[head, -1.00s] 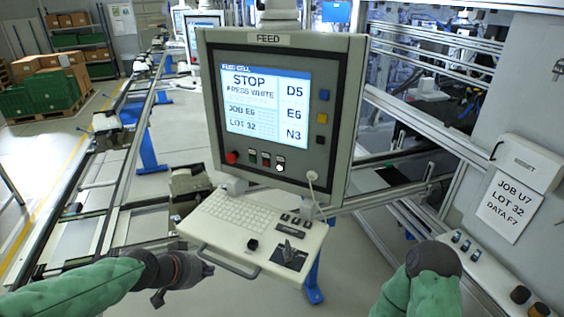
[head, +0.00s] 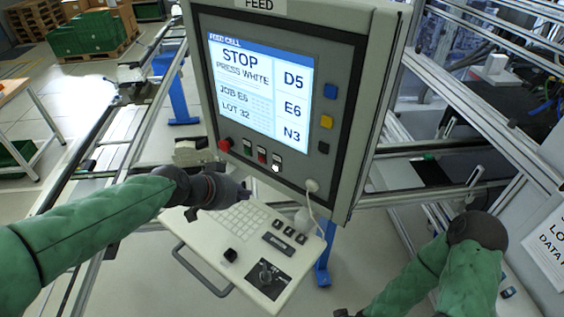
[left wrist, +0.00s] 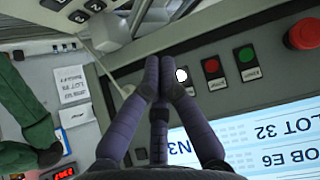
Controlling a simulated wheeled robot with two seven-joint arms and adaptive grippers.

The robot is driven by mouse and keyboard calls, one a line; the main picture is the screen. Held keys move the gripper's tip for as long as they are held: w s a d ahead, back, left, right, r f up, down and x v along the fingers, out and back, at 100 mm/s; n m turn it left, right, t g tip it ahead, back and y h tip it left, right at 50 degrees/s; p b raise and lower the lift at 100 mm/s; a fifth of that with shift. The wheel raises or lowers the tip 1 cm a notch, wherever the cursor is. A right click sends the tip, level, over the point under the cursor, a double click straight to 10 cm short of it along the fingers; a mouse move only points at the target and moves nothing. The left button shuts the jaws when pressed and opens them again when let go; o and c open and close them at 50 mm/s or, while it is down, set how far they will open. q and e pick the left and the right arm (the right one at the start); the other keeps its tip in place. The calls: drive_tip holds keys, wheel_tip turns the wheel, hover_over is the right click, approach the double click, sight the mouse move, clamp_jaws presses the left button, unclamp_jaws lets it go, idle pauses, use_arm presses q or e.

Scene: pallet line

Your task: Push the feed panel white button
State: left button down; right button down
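The feed panel (head: 352,130) is a grey box with a lit screen (head: 255,95) reading "STOP PRESS WHITE". The small white button (head: 276,168) is at the right end of the row under the screen. My left gripper (head: 246,191) is in front of the panel, below and left of the white button, above the keyboard. In the left wrist view its fingertips (left wrist: 158,66) are together with nothing between them, just beside the white button (left wrist: 181,75); contact cannot be told. My right gripper (head: 346,313) is barely in view at the bottom edge.
The red (head: 262,156) and green (head: 247,147) buttons sit left of the white one, with a red mushroom button (head: 224,145) further left. A keyboard shelf (head: 200,245) juts out below. A white cable (head: 322,210) hangs from the panel's lower right.

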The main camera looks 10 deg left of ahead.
sight(276, 168)
use_arm(q)
drive_tip(key=w+d+p, duration=0.4)
drive_tip(key=w, duration=0.4)
idle(0.5)
drive_tip(key=shift+d, duration=0.15)
idle(1.2)
drive_tip(key=shift+w+d, duration=0.15)
drive_tip(key=shift+w, duration=0.2)
drive_tip(key=shift+w+d+p, duration=0.2)
drive_tip(key=shift+w+p, duration=0.15)
drive_tip(key=shift+w, duration=0.05)
idle(0.9)
idle(0.4)
drive_tip(key=shift+s+a+b, duration=0.4)
drive_tip(key=shift+s+b, duration=0.25)
drive_tip(key=shift+s, duration=0.1)
